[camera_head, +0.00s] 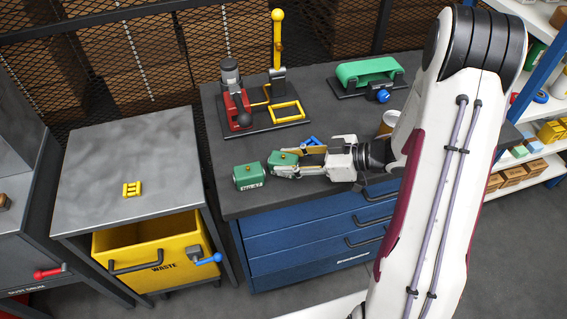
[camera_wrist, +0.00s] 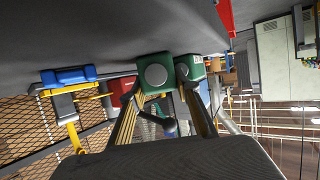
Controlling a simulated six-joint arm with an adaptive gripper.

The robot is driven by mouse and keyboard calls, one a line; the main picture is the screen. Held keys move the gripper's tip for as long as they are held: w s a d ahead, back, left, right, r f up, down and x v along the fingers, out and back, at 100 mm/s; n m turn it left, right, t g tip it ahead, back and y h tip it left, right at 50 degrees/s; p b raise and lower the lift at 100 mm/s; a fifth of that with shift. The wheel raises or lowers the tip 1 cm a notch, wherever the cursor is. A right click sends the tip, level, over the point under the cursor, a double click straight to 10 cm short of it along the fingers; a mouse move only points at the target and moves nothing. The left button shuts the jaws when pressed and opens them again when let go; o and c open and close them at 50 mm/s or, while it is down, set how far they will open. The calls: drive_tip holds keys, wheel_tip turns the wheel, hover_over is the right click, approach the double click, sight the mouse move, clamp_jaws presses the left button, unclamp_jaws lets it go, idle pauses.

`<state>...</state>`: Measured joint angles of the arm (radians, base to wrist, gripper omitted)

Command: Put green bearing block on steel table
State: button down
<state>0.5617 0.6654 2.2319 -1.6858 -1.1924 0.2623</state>
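Two green blocks stand near the front left corner of the dark workbench. One green block (camera_head: 248,177) with pale lettering on its front stands free on the left. The other green block (camera_head: 283,158) is at my gripper (camera_head: 281,166), whose fingers reach in from the right. In the wrist view, this block (camera_wrist: 155,72) shows a round grey face between the fingertips of my gripper (camera_wrist: 158,88). Whether both fingers press on it is unclear. The second block (camera_wrist: 190,67) is partly behind the right finger. The steel table (camera_head: 95,165) is at the left, with a yellow part (camera_head: 132,189) on top.
A yellow waste bin (camera_head: 150,250) sits under the steel table. On the workbench (camera_head: 225,205), a red-and-black press (camera_head: 235,100), a yellow lever fixture (camera_head: 278,80) and a green belt unit (camera_head: 368,72) stand at the back. The steel table top is mostly clear. A gap separates it from the workbench.

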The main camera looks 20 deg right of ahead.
sight(289, 159)
drive_tip(key=shift+r, duration=0.1)
idle(0.3)
drive_tip(key=shift+r, duration=4.95)
drive_tip(key=shift+r, duration=0.1)
